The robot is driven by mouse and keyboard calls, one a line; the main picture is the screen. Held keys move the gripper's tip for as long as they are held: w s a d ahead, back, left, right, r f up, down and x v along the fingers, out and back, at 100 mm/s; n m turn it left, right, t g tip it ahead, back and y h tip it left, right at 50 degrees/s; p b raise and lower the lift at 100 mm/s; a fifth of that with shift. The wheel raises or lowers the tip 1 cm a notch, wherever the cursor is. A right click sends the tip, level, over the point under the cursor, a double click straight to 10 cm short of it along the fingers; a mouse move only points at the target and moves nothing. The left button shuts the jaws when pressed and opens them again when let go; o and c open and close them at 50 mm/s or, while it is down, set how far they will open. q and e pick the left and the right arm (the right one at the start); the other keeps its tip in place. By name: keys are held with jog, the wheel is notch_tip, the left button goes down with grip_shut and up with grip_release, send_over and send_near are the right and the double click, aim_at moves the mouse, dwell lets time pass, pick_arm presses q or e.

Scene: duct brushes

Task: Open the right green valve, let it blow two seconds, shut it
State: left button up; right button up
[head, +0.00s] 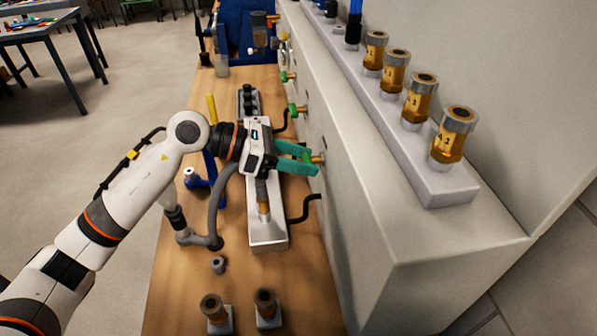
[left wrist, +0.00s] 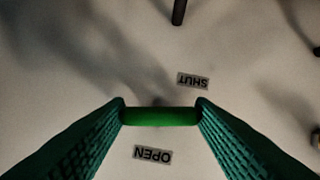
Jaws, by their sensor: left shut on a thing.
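The right green valve's handle (left wrist: 160,117) is a green bar spanning between my two fingertips in the left wrist view. The SHUT label (left wrist: 193,81) is above it and the OPEN label (left wrist: 153,155) below it, both upside down there. In the head view the valve's brass stem (head: 318,159) comes out of the grey wall just past my fingers, which hide its handle. My left gripper (head: 309,160) has teal fingers and is shut on that handle. My right gripper is not in view.
Two more green valves (head: 298,109) (head: 289,76) sit farther along the wall. Brass-and-steel fittings (head: 453,136) stand on a ledge above. Below my gripper, a metal block (head: 267,232) holds a brass piece. Two dark-topped fittings (head: 266,308) stand at the bench's front.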

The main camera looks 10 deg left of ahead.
pick_arm(q)
jog(key=shift+m+t+b, duration=0.5)
jog(key=shift+m+b, duration=0.2)
jog(key=shift+b, duration=0.45)
jog(key=o, duration=1)
jog(key=shift+b+v, duration=1.45)
jog(key=shift+v, duration=4.6)
jog(key=shift+s+d+r, duration=0.1)
jog(key=shift+d, duration=0.05)
